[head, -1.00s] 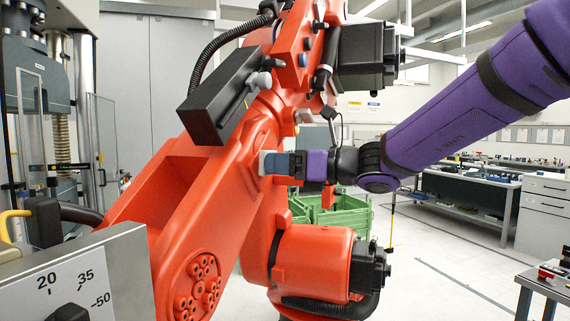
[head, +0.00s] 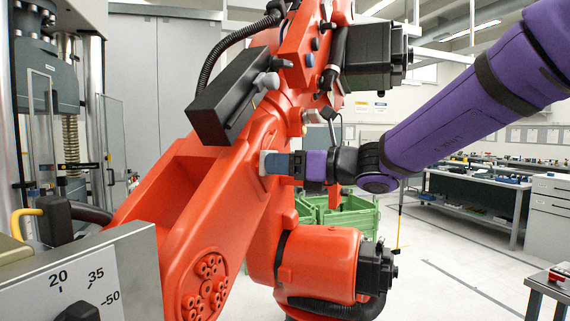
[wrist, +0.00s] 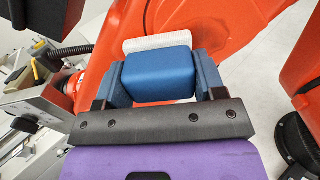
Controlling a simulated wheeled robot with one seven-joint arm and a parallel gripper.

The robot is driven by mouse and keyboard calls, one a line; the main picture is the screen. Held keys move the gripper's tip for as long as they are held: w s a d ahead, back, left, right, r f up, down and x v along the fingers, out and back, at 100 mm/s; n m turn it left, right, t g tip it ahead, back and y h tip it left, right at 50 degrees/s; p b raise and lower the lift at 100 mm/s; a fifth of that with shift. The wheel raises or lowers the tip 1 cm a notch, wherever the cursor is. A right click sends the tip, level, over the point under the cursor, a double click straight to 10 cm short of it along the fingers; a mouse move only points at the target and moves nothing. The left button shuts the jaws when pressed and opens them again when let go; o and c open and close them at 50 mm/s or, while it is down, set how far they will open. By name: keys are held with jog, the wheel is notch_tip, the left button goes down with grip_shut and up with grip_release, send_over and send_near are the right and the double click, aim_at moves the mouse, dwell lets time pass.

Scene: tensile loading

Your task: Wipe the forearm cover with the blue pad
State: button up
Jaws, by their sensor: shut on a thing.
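The blue pad (wrist: 158,72) is a blue block with a white layer (wrist: 157,43) on its far side. It sits between the two fingers of my gripper (wrist: 160,85), which is shut on it. In the head view, my gripper (head: 279,163) reaches in from the right, with the pad's pale face (head: 263,162) at the surface of the big orange robot arm (head: 215,200). The pad appears to touch this orange surface, which I take for the forearm cover; the exact contact is hidden.
A black box (head: 234,100) juts from the orange arm just above left of my gripper. A black motor (head: 368,57) is above, and an orange-black drive (head: 325,268) below. Green crates (head: 350,216) stand behind. A grey control panel (head: 95,275) is at lower left.

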jog(key=shift+w+d, duration=1.6)
jog(key=shift+w, duration=1.85)
jog(key=shift+s+a, duration=0.55)
jog(key=shift+s, duration=0.6)
jog(key=shift+s+a, duration=0.55)
jog(key=shift+s, duration=0.65)
jog(key=shift+s+a, duration=0.55)
jog(key=shift+s, duration=0.6)
jog(key=shift+d, duration=0.15)
jog(key=shift+v, duration=2.9)
jog(key=shift+v, duration=1.5)
